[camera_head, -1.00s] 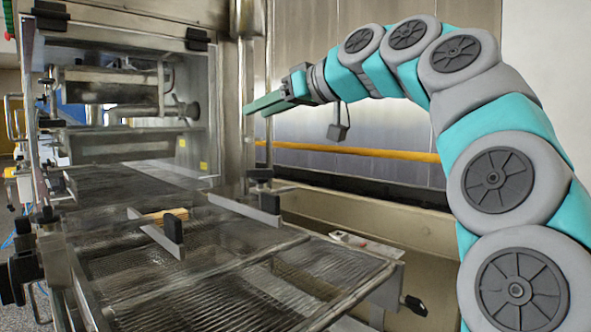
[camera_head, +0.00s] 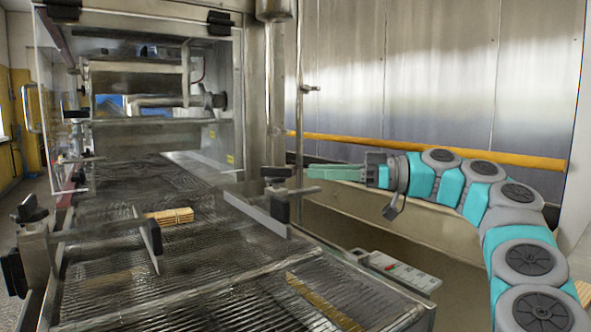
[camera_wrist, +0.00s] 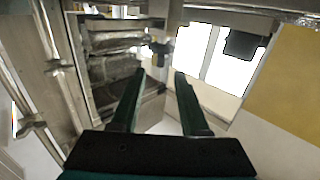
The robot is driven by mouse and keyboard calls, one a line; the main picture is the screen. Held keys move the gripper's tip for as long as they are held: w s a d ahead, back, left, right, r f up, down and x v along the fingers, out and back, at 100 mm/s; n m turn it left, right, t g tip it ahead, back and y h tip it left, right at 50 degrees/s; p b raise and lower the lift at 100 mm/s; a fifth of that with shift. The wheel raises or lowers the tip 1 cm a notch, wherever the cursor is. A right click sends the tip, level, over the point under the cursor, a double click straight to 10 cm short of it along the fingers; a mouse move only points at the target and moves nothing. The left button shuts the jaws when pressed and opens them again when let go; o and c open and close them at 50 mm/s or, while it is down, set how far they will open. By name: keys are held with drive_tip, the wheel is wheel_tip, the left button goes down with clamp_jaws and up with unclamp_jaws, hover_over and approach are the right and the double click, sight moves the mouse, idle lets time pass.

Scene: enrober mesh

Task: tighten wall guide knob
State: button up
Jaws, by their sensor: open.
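The flat metal guide wall (camera_head: 240,208) runs along the right side of the mesh belt, with a black block (camera_head: 279,207) at its near end. A black knob (camera_head: 276,172) sits on a metal post beside it, close to the machine's upright. My gripper (camera_head: 311,172) is just right of this knob, with its teal fingers pointing left toward it. In the wrist view my gripper (camera_wrist: 160,74) has its two fingers apart and nothing between them. A small dark knob-like part (camera_wrist: 159,47) shows beyond the fingertips. Contact with the knob cannot be told.
The mesh belt (camera_head: 190,285) fills the foreground. A wooden piece (camera_head: 169,216) lies on it beside another angled guide plate (camera_head: 147,240). A control panel (camera_head: 398,270) sits at the right edge. A yellow rail (camera_head: 430,150) runs along the metal wall behind my arm.

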sight(284, 170)
drive_tip(key=a, duration=0.2)
drive_tip(key=w+a, duration=0.1)
drive_tip(key=a, duration=0.4)
drive_tip(key=shift+w+a+p, duration=0.15)
drive_tip(key=shift+a+p, duration=0.15)
drive_tip(key=shift+p, duration=0.05)
drive_tip(key=shift+c, duration=0.2)
clamp_jaws()
